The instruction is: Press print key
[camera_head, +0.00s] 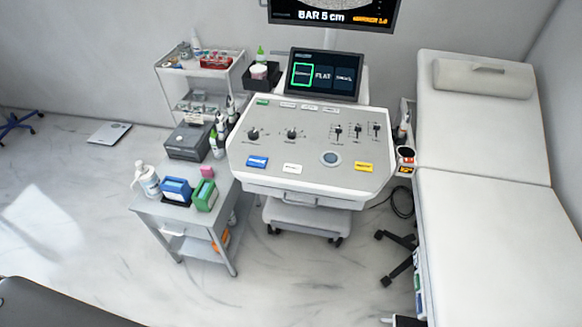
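The ultrasound console (310,130) stands in the middle, its panel facing me. Along the panel's near edge are a blue key (257,162), a white key (292,168), a round grey-blue trackball (330,159) and a yellow key (364,167). A small green key (262,102) and several white keys sit along the far edge. The lettering is too small to read, so I cannot tell which one is the print key. Knobs and sliders fill the middle. The console screen (325,75) shows three tiles, the left one outlined in green. Neither gripper is in view.
A grey box-like device (188,140), bottles and coloured boxes stand on a side cart (180,212) left of the console. A white shelf trolley (200,68) is behind it. An exam couch (480,190) fills the right. The floor in front of the console is clear.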

